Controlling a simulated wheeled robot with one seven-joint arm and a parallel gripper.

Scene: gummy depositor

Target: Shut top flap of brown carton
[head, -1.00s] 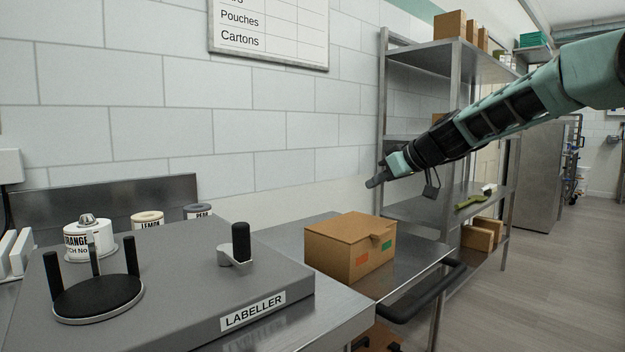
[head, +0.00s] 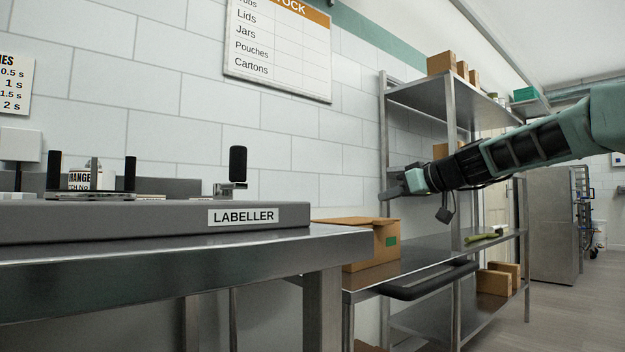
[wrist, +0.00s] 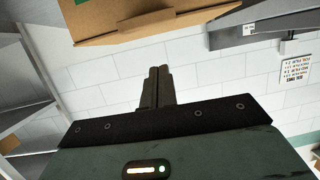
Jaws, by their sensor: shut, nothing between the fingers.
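The brown carton (head: 370,250) with a green label stands on a steel surface right of the labeller; the labeller bench hides its left part. Its top flap (head: 352,221) looks down or nearly down over the top; I cannot tell whether it is fully seated. In the wrist view the carton (wrist: 90,14) fills the upper left, with a flap edge and tab (wrist: 150,21) towards the fingers. My gripper (head: 384,196) is shut and empty, above the carton in the head view. Its closed fingertips (wrist: 159,69) point towards the carton and appear apart from it.
The labeller (head: 150,220) stands on a steel bench at the left. A black handle bar (head: 425,283) runs along the carton surface's front edge. A steel shelf rack (head: 452,160) with small cartons rises behind my gripper. Floor (head: 560,310) is clear at right.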

